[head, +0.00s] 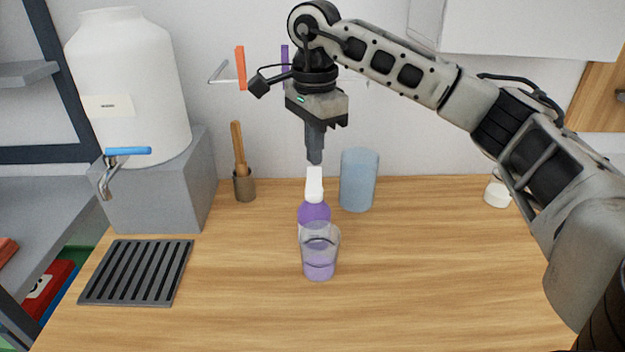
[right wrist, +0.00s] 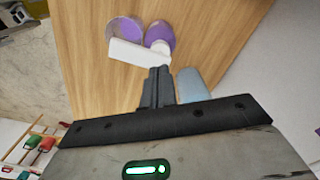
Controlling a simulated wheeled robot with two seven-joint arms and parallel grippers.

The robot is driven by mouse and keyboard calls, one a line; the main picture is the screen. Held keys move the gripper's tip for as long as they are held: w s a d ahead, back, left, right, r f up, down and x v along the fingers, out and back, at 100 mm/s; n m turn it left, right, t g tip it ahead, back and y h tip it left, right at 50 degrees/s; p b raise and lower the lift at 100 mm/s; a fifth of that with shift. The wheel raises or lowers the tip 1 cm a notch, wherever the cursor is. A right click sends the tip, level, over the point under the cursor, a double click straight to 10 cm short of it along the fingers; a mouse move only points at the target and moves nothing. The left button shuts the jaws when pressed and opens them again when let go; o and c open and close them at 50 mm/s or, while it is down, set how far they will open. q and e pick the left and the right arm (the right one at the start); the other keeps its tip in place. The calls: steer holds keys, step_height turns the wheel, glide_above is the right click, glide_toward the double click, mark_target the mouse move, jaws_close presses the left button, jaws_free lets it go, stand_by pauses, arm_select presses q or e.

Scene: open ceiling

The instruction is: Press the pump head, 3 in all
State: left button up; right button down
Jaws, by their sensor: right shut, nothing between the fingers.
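A purple bottle (head: 313,213) with a white pump head (head: 314,183) stands upright on the wooden counter. A clear cup (head: 320,252) with purple liquid in its bottom stands in front of it and hides its lower part. My right gripper (head: 315,160) points down, shut and empty, just above the pump head; I cannot tell whether the tips touch it. In the right wrist view the shut fingers (right wrist: 157,75) end beside the white pump head (right wrist: 135,54), with the purple bottle (right wrist: 160,36) and the cup (right wrist: 124,31) beyond. My left gripper is not in view.
A blue cylinder (head: 358,180) stands close to the right of the bottle. A utensil holder (head: 244,185), a white dispenser with a blue tap (head: 128,151) and a slotted drain tray (head: 137,272) are at left. The counter's front right is clear.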

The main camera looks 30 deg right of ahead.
steer(key=shift+r, duration=0.2)
step_height(320, 180, up, 2)
steer(key=shift+r+p, duration=0.2)
steer(key=shift+p, duration=0.95)
steer(key=shift+r+p, duration=0.75)
steer(key=shift+r, duration=0.45)
steer(key=shift+f, duration=0.1)
